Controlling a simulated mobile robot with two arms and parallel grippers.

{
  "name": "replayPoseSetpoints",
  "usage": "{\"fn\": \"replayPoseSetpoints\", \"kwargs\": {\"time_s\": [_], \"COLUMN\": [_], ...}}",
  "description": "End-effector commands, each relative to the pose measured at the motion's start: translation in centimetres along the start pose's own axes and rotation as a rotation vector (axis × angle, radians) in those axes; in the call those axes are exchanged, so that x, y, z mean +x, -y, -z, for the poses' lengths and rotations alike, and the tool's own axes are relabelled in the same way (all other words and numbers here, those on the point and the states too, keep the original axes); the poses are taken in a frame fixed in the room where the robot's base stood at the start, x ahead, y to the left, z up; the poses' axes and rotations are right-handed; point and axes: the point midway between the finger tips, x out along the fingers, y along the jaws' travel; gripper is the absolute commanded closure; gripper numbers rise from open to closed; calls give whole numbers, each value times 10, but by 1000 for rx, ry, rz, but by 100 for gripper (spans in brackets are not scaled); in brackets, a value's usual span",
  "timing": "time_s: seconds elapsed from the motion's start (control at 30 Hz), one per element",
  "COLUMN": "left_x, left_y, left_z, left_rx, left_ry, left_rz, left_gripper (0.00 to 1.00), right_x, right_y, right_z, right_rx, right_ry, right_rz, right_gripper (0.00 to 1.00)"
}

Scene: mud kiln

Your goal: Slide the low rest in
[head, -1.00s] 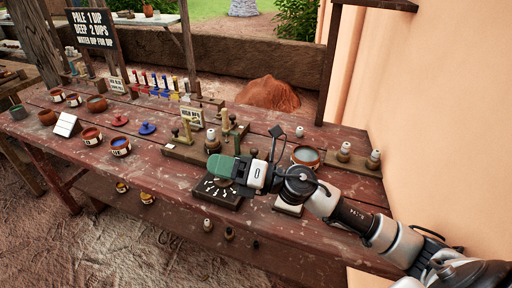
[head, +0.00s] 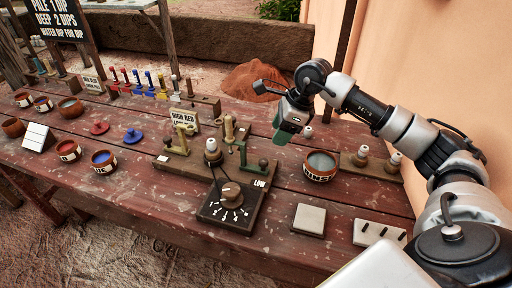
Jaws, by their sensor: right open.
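A wooden fixture (head: 172,168) lies mid-table with a "LOW" label (head: 259,183) at its right end. A green bracket (head: 243,152) stands near that end, with a dark round knob (head: 263,163) to its right. An olive bracket (head: 181,138) stands at the left part. A white-topped stopper (head: 212,150) and a tan peg (head: 229,127) stand between them. I cannot tell for certain which part is the low rest. My right gripper (head: 280,137) is open, with green fingers pointing down, above and right of the green bracket, apparently apart from it. My left gripper is out of view.
A dial (head: 231,194) on a dark base stands in front of the fixture. A water bowl (head: 320,165), a pale tile (head: 309,218) and a pegged white block (head: 379,233) are to the right. A "HIGH RED" sign (head: 184,118) stands behind. The wall bounds the right.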

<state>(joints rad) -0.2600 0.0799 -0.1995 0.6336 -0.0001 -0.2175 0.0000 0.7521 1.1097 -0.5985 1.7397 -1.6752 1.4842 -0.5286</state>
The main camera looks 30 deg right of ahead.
Motion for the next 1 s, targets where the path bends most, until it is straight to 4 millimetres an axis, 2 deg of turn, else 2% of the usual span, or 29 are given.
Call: {"fn": "replayPoseSetpoints", "kwargs": {"time_s": [0.07,0.23,0.33,0.4,0.5,0.6,0.7,1.0], "left_x": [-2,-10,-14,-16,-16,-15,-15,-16], "left_y": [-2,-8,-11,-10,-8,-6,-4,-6], "left_z": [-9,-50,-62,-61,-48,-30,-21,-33], "left_rx": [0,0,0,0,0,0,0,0], "left_ry": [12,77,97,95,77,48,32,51], "left_rz": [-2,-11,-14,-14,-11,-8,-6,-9], "left_gripper": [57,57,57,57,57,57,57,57], "right_x": [10,41,60,73,87,97,103,104], "right_y": [-1,-2,-2,-2,-2,-2,-1,-1], "right_z": [0,-1,-1,-1,-1,-1,-1,-1], "right_rx": [1,0,0,1,1,0,-1,-1], "right_ry": [-1,1,2,2,3,3,3,3], "right_rz": [-5,-8,-8,-6,-5,-5,-3,-2], "right_gripper": [46,46,46,46,46,46,46,47]}}
